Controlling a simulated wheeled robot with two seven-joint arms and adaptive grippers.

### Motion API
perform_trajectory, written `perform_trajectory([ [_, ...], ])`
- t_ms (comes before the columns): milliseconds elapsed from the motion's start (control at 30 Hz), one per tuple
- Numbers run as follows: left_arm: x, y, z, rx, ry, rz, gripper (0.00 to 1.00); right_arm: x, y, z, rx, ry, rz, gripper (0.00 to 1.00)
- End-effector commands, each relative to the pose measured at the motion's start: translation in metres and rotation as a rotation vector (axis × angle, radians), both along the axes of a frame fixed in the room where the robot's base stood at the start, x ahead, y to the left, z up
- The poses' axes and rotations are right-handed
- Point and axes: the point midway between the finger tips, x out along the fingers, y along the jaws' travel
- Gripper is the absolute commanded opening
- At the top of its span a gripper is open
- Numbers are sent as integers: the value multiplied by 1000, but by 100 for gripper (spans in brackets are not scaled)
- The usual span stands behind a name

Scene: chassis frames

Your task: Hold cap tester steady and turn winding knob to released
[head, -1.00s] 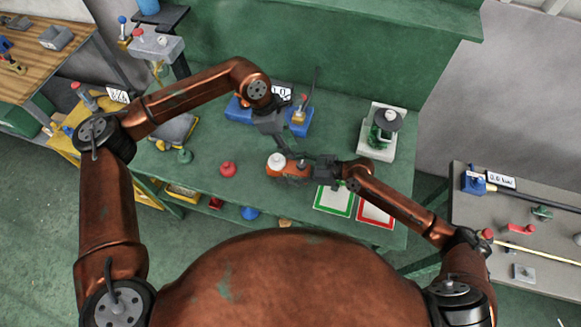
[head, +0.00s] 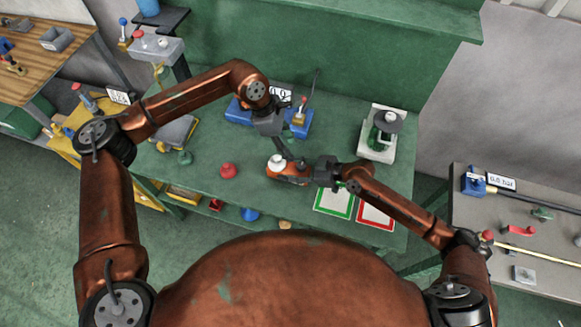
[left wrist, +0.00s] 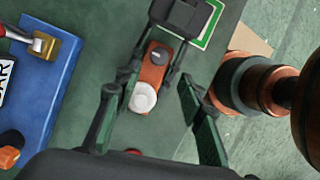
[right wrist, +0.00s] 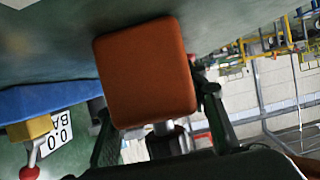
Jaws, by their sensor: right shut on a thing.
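The cap tester (head: 290,175) is an orange block above the green bench. In the left wrist view its orange top (left wrist: 153,75) carries a white round piece (left wrist: 143,97) and a dark round knob (left wrist: 160,56) with a light pointer mark. I cannot tell what the mark points at. My right gripper (head: 318,173) is shut on the tester's right end; the right wrist view shows the orange block (right wrist: 147,72) between its fingers. My left gripper (left wrist: 152,112) is open above the tester, fingers spread and apart from it.
A red dome (head: 228,170) sits left of the tester. Green-framed (head: 333,214) and red-framed (head: 390,222) mats lie at the front right. A blue gauge unit (head: 298,130) stands behind my left gripper and a green press (head: 385,145) at the back right.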

Motion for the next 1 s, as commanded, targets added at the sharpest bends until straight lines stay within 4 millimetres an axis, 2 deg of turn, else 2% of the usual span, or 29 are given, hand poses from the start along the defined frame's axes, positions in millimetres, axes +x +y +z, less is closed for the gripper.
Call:
perform_trajectory([
  [400,16,39,-9,-339,78,-130,41,0,0,0,0,0,0,5],
  [567,20,49,-10,-409,68,-152,41,0,0,0,0,0,0,5],
  [767,16,35,-25,-418,66,-157,41,0,0,0,-1,0,0,5],
  [1000,6,3,-58,-418,67,-157,41,0,0,0,-1,0,0,5],
])
